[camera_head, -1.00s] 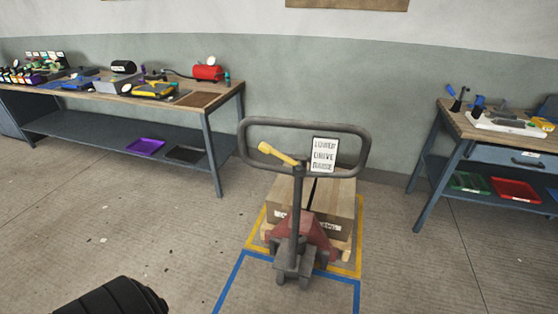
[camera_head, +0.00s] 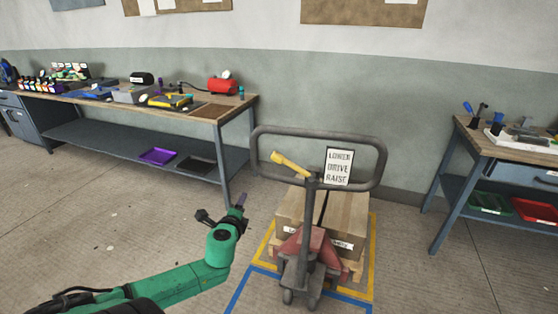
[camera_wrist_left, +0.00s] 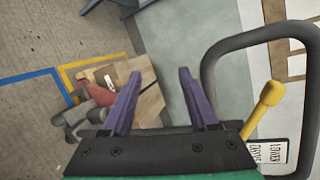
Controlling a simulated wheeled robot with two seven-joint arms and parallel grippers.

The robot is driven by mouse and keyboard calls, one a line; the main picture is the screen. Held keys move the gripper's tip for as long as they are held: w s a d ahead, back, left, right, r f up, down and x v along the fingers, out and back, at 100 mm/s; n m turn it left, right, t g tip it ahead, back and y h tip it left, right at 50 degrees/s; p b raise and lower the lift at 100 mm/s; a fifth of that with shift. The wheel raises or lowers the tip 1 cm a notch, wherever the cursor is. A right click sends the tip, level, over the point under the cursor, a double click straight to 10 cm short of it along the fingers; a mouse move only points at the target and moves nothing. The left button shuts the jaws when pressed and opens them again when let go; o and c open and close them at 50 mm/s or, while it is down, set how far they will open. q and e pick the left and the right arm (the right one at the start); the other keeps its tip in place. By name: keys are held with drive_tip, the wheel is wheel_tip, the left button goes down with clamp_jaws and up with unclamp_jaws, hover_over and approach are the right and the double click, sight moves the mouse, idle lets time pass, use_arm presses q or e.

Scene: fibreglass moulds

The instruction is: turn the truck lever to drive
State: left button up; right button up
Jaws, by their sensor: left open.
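The pallet truck's yellow lever (camera_head: 290,163) sits on the handle column, tilted with its knob up to the left. A label beside it (camera_head: 338,166) reads LOWER, DRIVE, RAISE from top to bottom. The grey loop handle (camera_head: 375,150) surrounds both. My left gripper (camera_head: 240,201) is left of the handle and below the lever, apart from both. In the left wrist view its purple fingers (camera_wrist_left: 160,100) are open and empty, with the lever (camera_wrist_left: 262,108) to their right. My right gripper is not in view.
Boxes on a pallet (camera_head: 345,215) stand behind the truck's red base (camera_head: 312,242) within yellow floor lines. A long workbench (camera_head: 225,108) stands at the back left, another bench (camera_head: 470,135) at the right. Floor left of the truck is clear.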

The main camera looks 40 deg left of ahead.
sight(294, 166)
use_arm(q)
drive_tip(key=w+d+r+m+t+h, duration=0.1)
drive_tip(key=d+r+m+t, duration=0.1)
drive_tip(key=d+r, duration=0.4)
drive_tip(key=w+d+r+m+t, duration=0.2)
drive_tip(key=d+r+t, duration=0.15)
drive_tip(key=r, duration=0.35)
drive_tip(key=shift+g, duration=0.45)
drive_tip(key=x, duration=1.4)
drive_tip(key=shift+w+a, duration=0.1)
drive_tip(key=shift+a, duration=0.2)
drive_tip(key=shift+c, duration=0.3)
clamp_jaws()
